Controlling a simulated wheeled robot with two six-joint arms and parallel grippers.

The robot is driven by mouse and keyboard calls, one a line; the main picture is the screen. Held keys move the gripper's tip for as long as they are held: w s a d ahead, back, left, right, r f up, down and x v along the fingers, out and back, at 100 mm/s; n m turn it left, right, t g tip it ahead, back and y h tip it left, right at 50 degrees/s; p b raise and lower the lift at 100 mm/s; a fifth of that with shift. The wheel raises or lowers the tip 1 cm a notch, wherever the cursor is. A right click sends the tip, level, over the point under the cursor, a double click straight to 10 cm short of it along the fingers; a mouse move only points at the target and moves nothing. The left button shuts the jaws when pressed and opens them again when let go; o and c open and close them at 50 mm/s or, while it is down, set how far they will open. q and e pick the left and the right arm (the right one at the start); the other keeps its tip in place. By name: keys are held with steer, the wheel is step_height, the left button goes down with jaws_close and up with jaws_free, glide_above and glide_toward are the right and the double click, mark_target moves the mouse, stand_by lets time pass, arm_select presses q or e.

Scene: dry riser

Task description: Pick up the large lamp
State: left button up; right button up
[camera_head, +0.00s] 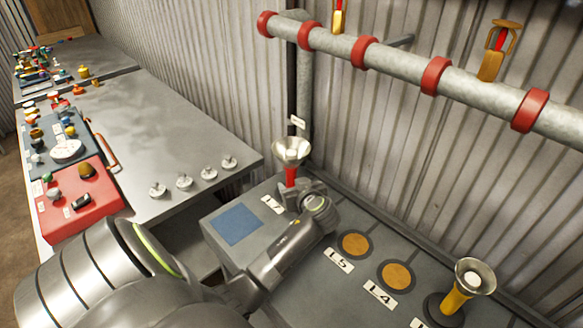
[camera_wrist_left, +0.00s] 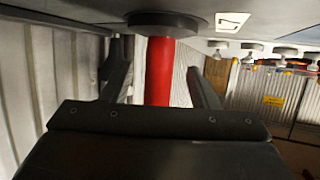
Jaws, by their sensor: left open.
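A lamp with a red stem and a silver cone-shaped head (camera_head: 290,151) stands at the back of the grey bench. My left gripper (camera_head: 293,188) is at its stem, below the head. In the left wrist view, the red stem (camera_wrist_left: 160,72) rises between the two open fingers, with a gap on each side. Its dark round base (camera_wrist_left: 164,22) shows at the top of that view. A second lamp, with a yellow stem and silver head (camera_head: 474,275), stands at the right on a dark base. Labels do not show which lamp is the large one. My right gripper is not in view.
The grey bench holds a blue square (camera_head: 237,224) and orange discs (camera_head: 355,244) with number labels. A pipe with red rings (camera_head: 365,54) runs along the corrugated wall above. A side table (camera_head: 150,125) at the left holds small parts and a red tray (camera_head: 72,217).

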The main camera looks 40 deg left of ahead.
mark_target(293, 184)
arm_select(q)
steer(key=shift+x, duration=1.6)
steer(key=shift+f, duration=0.1)
steer(key=shift+c, duration=0.2)
jaws_close()
